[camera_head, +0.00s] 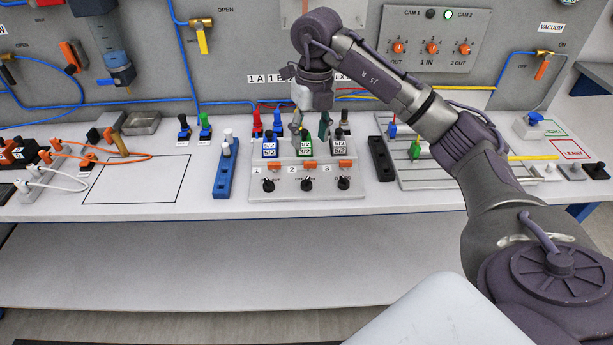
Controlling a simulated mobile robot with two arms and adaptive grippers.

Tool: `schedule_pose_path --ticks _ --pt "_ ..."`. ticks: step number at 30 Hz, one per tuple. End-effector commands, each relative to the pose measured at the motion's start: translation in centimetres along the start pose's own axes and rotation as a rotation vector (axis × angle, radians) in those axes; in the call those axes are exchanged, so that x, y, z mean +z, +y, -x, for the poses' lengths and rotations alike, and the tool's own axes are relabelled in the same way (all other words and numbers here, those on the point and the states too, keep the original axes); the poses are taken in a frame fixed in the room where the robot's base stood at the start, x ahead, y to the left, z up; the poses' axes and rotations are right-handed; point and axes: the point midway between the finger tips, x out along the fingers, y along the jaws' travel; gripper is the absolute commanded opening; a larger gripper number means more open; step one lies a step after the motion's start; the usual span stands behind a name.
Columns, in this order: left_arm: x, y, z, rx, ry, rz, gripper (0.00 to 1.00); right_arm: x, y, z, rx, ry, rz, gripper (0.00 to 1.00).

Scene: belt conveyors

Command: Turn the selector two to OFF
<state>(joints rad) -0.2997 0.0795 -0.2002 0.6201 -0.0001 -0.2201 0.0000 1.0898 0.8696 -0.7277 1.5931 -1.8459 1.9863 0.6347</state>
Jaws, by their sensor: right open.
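Selector two is the middle black knob (306,184) on the front of a light grey panel (357,194). It sits below the number 2 and an orange piece, between the black knobs of selector one (268,185) and selector three (344,183). Its exact pointer angle is too small to read. My right gripper (300,127) points down above the middle green-labelled valve block (304,147), behind and above selector two and apart from it. It is open with nothing visible held; its fingers are small and partly hidden. My left gripper is out of view.
A blue rail (222,178) stands left of the panel and a black rail (380,159) right of it. Several coloured upright plugs stand behind the valve blocks. The bench front edge below the panel is clear. A grey tray (141,122) lies at the back left.

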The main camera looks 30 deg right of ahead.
Motion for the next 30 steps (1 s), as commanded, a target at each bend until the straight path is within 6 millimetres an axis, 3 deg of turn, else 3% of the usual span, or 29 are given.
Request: schedule_pose_path --ticks 15,21,30 --pt "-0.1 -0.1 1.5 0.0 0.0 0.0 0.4 -0.1 0.1 -10.2 0.003 0.004 0.004 0.54" --pt "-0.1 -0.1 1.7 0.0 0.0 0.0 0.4 0.0 0.2 -12.1 0.004 0.0 0.004 0.54" --pt "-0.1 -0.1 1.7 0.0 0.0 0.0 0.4 0.0 0.2 -12.5 0.004 0.0 0.004 0.54"
